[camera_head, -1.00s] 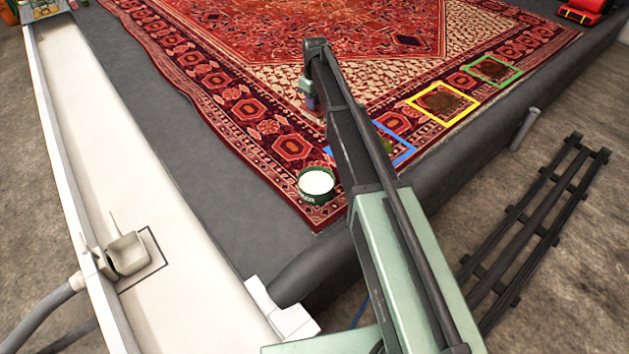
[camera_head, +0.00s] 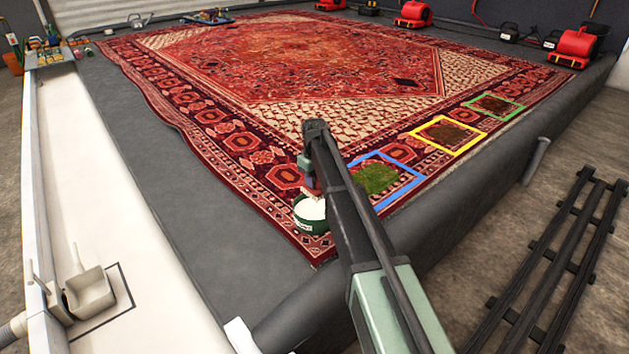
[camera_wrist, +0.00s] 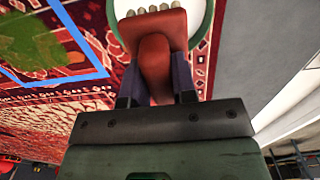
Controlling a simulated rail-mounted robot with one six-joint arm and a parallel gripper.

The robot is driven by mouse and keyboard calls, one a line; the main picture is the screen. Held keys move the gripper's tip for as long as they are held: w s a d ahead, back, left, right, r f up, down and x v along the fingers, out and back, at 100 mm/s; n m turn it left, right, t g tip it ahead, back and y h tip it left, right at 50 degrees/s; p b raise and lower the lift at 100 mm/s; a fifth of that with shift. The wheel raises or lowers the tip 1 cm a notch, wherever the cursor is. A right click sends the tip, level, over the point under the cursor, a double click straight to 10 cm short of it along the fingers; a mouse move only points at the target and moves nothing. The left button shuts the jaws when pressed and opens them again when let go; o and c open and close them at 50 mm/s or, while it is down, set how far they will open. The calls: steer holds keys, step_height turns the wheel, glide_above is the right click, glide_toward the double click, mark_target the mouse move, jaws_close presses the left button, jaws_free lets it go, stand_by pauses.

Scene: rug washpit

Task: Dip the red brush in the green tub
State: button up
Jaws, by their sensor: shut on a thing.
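My gripper (camera_head: 313,188) is shut on the red brush, at the end of my arm above the tub. In the wrist view the fingers (camera_wrist: 156,78) clasp the red brush (camera_wrist: 152,48) by its handle. Its wide head with pale bristle tufts points to the top of the picture, over the white contents of the tub. The green tub (camera_head: 309,224) stands upright on the near corner of the rug, with white inside; its green rim (camera_wrist: 207,22) shows in the wrist view. I cannot tell whether the bristles touch the white contents.
The patterned rug (camera_head: 290,80) carries blue (camera_head: 409,187), yellow (camera_head: 452,152) and green (camera_head: 509,114) frames around stained patches. A grey scoop (camera_head: 90,292) sits on the white ledge at left. A dark slatted rack (camera_head: 560,270) lies at right. Red blowers (camera_head: 573,47) stand at the back.

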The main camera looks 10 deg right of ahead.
step_height(320, 180, down, 10)
steer(key=b, duration=0.9)
steer(key=shift+f, duration=0.1)
stand_by(0.4)
step_height(320, 180, up, 10)
steer(key=p, duration=1)
